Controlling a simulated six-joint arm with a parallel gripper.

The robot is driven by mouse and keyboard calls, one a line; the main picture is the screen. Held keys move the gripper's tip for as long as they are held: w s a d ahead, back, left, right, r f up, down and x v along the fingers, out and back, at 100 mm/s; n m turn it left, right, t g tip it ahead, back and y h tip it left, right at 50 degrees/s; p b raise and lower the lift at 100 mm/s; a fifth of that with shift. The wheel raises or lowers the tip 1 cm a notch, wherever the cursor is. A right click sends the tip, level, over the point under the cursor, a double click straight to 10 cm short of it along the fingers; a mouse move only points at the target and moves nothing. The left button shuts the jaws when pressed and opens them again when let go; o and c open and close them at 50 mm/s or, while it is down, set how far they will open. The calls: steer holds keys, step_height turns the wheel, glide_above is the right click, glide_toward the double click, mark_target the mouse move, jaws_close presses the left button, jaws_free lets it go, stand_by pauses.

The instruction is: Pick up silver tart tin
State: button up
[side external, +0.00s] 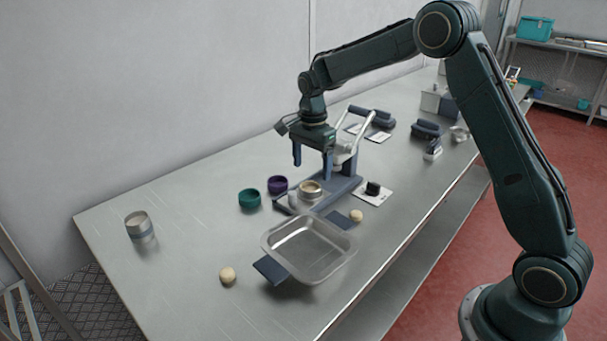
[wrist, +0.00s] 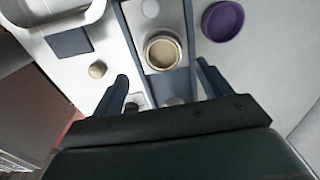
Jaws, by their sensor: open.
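The silver tart tin (side external: 309,196) sits on the blue-grey base of the press in the side external view, with pale dough-like filling in it. It also shows in the wrist view (wrist: 147,58) as a round rim, upper centre, seen from above. My gripper (side external: 312,168) hangs above the tin with its fingers pointing down, open and empty. In the wrist view, my gripper's (wrist: 162,82) two blue fingers lie to either side of the tin, apart from it.
The press (side external: 345,187) has a pale curved handle beside my gripper. Purple (side external: 277,185) and green (side external: 249,199) tins stand left. A metal tray (side external: 346,262), dough balls (side external: 227,275) and a lone can (side external: 139,225) are nearby. The table's left part is mostly clear.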

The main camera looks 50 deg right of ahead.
mark_target(310, 191)
steer(key=shift+f, duration=0.3)
steer(key=shift+w+f, duration=0.2)
steer(key=shift+f, duration=2.4)
steer(key=c, duration=1.1)
steer(key=shift+o, duration=0.2)
steer(key=shift+r, duration=0.2)
step_height(310, 191, up, 20)
steer(key=shift+f, duration=0.15)
steer(key=shift+a, duration=0.1)
